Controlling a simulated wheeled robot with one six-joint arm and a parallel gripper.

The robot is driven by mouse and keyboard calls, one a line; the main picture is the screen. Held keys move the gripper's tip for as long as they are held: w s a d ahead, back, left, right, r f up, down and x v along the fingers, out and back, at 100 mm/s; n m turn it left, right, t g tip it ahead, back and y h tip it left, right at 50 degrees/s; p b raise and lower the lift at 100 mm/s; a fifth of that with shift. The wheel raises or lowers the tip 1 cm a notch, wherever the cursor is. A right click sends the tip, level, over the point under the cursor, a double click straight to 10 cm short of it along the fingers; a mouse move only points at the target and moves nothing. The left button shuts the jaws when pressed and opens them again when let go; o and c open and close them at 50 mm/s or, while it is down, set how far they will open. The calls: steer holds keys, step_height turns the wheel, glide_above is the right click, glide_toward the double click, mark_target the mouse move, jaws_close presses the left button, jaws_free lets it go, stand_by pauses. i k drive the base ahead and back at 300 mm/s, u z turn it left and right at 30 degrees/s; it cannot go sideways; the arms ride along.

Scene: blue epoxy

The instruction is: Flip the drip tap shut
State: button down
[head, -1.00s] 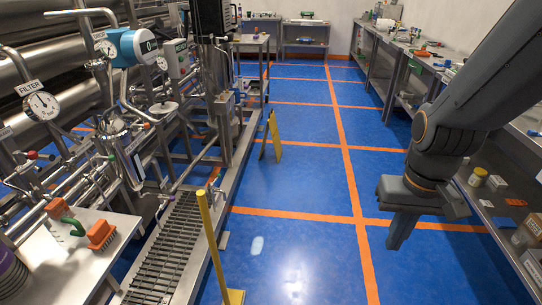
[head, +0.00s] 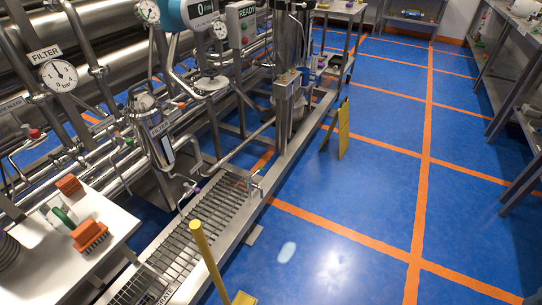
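A small bent pipe with a purple part (head: 196,190) stands at the edge of the floor grate, below the steel filter canister (head: 155,135). It may be the drip tap, but it is too small to tell its lever's position. A white tag (head: 190,183) hangs beside it. A red-handled valve (head: 35,133) sits on the pipes at the left; I cannot tell if it belongs to the tap. My gripper and arm are out of view.
The steel grate (head: 205,225) runs along the skid. A yellow post (head: 205,255) rises in front, and a yellow floor sign (head: 343,130) stands behind. Blue floor (head: 350,215) at the right is clear.

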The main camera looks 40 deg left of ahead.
mark_target(248, 178)
steer(key=u, duration=0.4)
steer(key=i, duration=0.8)
steer(key=u, duration=1)
steer(key=i, duration=0.35)
steer(key=u, duration=0.35)
